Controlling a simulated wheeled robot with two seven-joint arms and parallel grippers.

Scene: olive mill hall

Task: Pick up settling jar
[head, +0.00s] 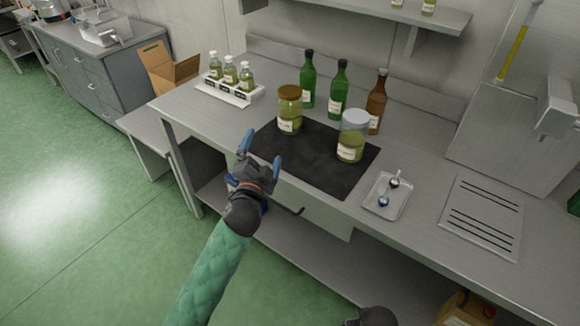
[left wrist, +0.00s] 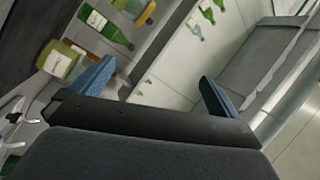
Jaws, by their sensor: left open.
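Two glass jars with labels and yellow-green contents stand upright on a black mat (head: 276,158). One jar (head: 289,112) has a brown lid and stands at the mat's back left. The other jar (head: 352,138) has a pale grey lid and stands at the right. I cannot tell which one is the settling jar. My left gripper (head: 262,153) is open and empty near the mat's front left edge, apart from both jars. In the left wrist view, a jar (left wrist: 60,62) shows beyond one blue finger of the open gripper (left wrist: 152,88).
Two green bottles (head: 338,92) and a brown bottle (head: 377,100) stand behind the jars. A white rack (head: 238,97) of small bottles is at the left. A small tray (head: 373,205) with spoons lies right of the mat. The mat's front is clear.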

